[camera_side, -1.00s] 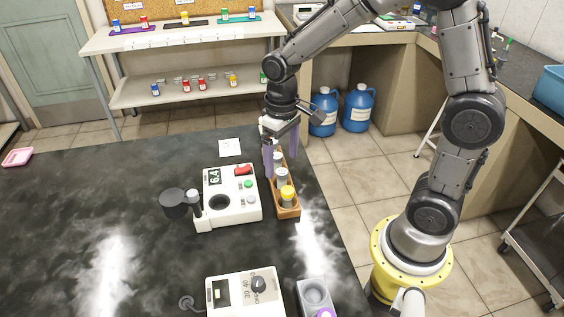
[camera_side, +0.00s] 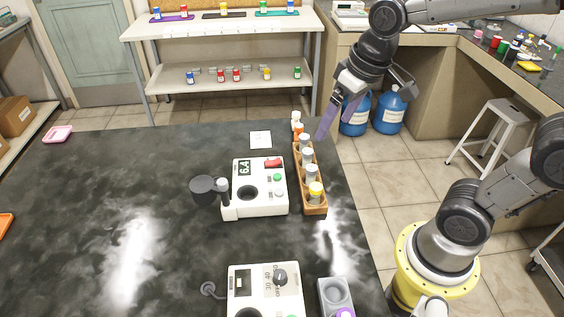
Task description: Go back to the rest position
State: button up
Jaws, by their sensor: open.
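My gripper (camera_side: 339,119) is open and empty, with its two purple fingers spread apart. It is up in the air to the right of the far end of the wooden rack (camera_side: 316,210), near the table's right edge. The rack holds several capped vials in a row, among them a yellow-capped vial (camera_side: 316,190) at the near end and an orange-capped one (camera_side: 299,130) toward the far end. The fingers appear clear of the vials.
A white meter (camera_side: 262,206) reading 6.4 stands left of the rack. A second white device (camera_side: 262,296) and a grey block (camera_side: 337,296) sit at the front. A white square (camera_side: 260,140) and a pink tray (camera_side: 59,134) lie on the dark table (camera_side: 100,190). Blue jugs (camera_side: 389,110) stand beyond.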

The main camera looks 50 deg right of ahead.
jog(key=s+t, duration=0.2)
jog(key=s, duration=0.9)
jog(key=shift+s+r+n, duration=0.2)
jog(key=shift+r+n, duration=0.1)
jog(key=shift+n, duration=0.1)
